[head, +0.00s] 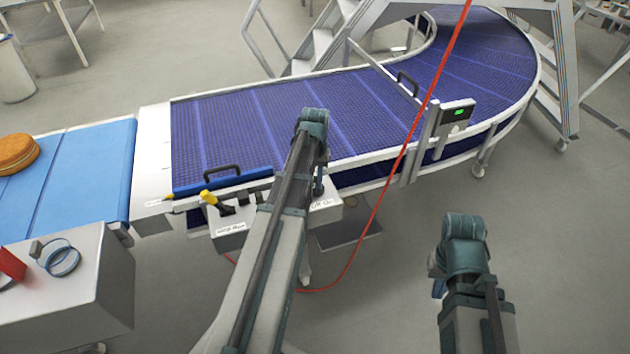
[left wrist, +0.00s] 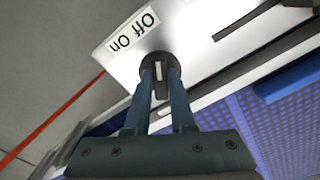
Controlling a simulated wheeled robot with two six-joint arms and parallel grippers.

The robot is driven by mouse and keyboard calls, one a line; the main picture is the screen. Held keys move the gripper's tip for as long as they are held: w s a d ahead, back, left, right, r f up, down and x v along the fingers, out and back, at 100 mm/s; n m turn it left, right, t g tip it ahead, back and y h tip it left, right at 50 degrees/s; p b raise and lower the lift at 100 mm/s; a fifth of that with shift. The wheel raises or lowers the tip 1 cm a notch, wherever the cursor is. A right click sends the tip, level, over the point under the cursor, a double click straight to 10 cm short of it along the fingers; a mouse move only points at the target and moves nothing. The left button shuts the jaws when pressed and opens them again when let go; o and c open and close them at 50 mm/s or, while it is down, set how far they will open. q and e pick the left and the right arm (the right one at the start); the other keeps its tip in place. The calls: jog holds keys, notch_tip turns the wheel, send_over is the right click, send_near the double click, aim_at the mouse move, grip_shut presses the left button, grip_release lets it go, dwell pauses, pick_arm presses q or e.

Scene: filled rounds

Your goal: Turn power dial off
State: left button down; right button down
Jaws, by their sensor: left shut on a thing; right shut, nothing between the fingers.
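The power dial (left wrist: 158,58) is a dark round knob on a pale control box, beside a white label (left wrist: 133,32) reading "Off On". In the left wrist view my left gripper (left wrist: 161,78) has both fingers at the dial, shut on its narrow grip. The grip points roughly up and down in that view, partly hidden by the fingers. In the head view my left arm hides the dial, and the label (head: 322,203) shows just right of the arm. My right gripper (head: 438,288) hangs low at the right, largely hidden by its arm, shut and empty.
The control box (head: 228,242) also carries a yellow-handled lever (head: 210,198). Behind it is a curved conveyor with a blue-purple belt (head: 230,125). A red cable (head: 385,180) crosses the view. A post with a green-lit panel (head: 457,113) stands right. Open floor lies around my right arm.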

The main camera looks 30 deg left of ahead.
aim_at(315, 183)
pick_arm(q)
jog(key=c, duration=0.8)
grip_release()
jog(key=shift+o, duration=0.2)
jog(key=shift+r, duration=0.1)
notch_tip(315, 183, up, 14)
jog(key=p, duration=1.3)
jog(key=shift+f+p, duration=0.2)
jog(key=shift+p, duration=0.2)
jog(key=shift+d, duration=0.1)
jog(key=s+d+f+m+b, duration=0.2)
jog(key=s+d, duration=0.3)
jog(key=d, duration=0.5)
jog(key=s+d+f+m+b, duration=0.3)
jog(key=s+d, duration=0.3)
jog(key=d, duration=0.4)
jog(key=s+d+f+m+y+b, duration=0.1)
jog(key=s+d, duration=0.4)
jog(key=d, duration=0.5)
jog(key=shift+s+d+f+m+b, duration=0.15)
jog(key=shift+f+m+b, duration=0.65)
jog(key=shift+f+b, duration=0.15)
